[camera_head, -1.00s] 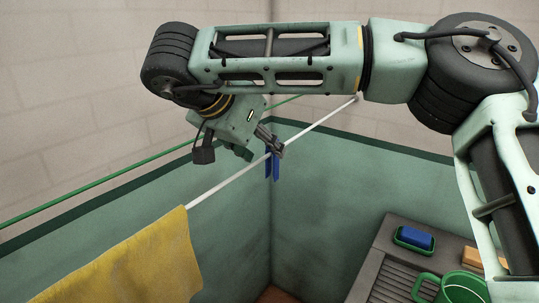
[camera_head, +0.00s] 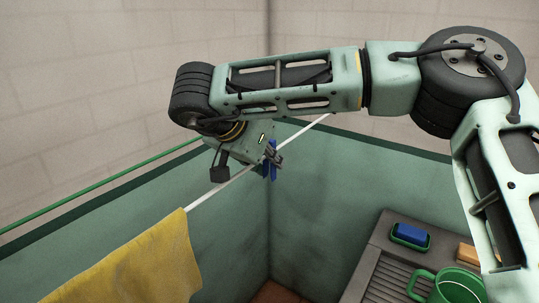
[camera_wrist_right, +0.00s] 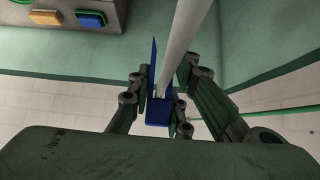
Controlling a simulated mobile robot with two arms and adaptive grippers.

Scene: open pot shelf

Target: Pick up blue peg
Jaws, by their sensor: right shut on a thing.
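The blue peg (camera_head: 272,170) is a small clothes peg at the white rod (camera_head: 222,184), near the corner of the green walls. My right gripper (camera_head: 270,154) is shut on it. In the right wrist view the blue peg (camera_wrist_right: 158,112) sits between the two dark fingers of my right gripper (camera_wrist_right: 164,103), and the white rod (camera_wrist_right: 184,45) runs up to it. I cannot tell whether the peg still grips the rod. The gripper hides part of the peg in the head view. My left gripper is not in view.
A yellow cloth (camera_head: 140,262) hangs on the rod at left. A green line (camera_head: 95,184) runs behind the rod. At lower right, a grey counter (camera_head: 362,280) holds a blue block in a green dish (camera_head: 411,236), an orange block (camera_head: 467,253) and a green mug (camera_head: 455,288).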

